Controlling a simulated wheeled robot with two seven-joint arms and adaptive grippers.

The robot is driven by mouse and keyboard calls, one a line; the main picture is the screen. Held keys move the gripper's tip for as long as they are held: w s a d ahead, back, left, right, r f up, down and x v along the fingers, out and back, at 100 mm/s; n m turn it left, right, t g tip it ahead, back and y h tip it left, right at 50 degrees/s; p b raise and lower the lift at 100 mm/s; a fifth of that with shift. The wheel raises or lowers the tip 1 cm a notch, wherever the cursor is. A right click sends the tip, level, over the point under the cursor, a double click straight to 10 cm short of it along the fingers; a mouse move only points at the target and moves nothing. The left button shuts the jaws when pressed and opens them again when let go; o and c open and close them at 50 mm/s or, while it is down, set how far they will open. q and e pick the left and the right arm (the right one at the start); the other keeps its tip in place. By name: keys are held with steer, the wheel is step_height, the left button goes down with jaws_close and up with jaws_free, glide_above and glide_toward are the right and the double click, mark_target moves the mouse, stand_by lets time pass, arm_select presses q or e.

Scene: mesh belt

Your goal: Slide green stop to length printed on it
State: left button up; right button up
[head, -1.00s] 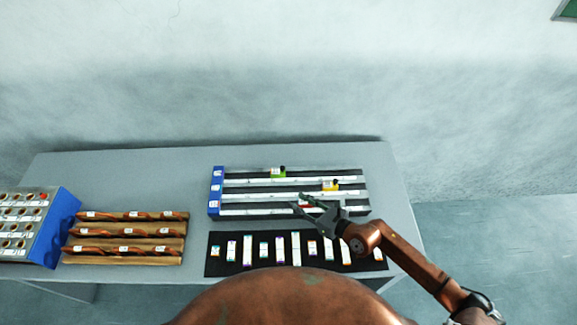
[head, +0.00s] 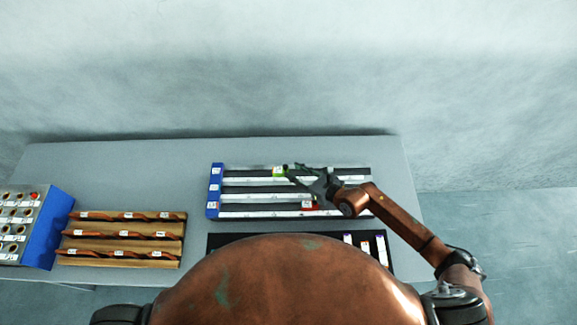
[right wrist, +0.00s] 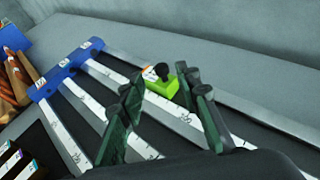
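The green stop (head: 279,171) sits on the rearmost rail of the rail fixture (head: 215,208), left of the middle. It has a white label and a dark knob, but the print is too small to read. My right gripper (head: 294,170) reaches in from the right, its fingertips close beside the stop. In the right wrist view, the green stop (right wrist: 165,88) shows beyond and between the two spread fingers, which hold nothing. I cannot tell whether a finger touches it. My left gripper is not in view.
A red stop (head: 309,205) is on the front rail, near my right gripper. White scales run along the rails from a blue end block (head: 214,190). A wooden rack (head: 125,240) and a blue-sided box (head: 50,235) stand left. A black mat (head: 383,250) lies in front, partly hidden by my body.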

mark_target(286, 167)
steer(key=x, duration=0.2)
steer(key=shift+w+a+f, duration=0.15)
steer(key=shift+w, duration=0.2)
steer(key=shift+w+a+f, duration=0.15)
steer(key=shift+w+a, duration=0.05)
steer(key=shift+a, duration=0.05)
steer(key=shift+w+a+f, duration=0.1)
steer(key=shift+w+a, duration=0.05)
steer(key=shift+a, duration=0.05)
steer(key=c, duration=0.6)
jaws_close()
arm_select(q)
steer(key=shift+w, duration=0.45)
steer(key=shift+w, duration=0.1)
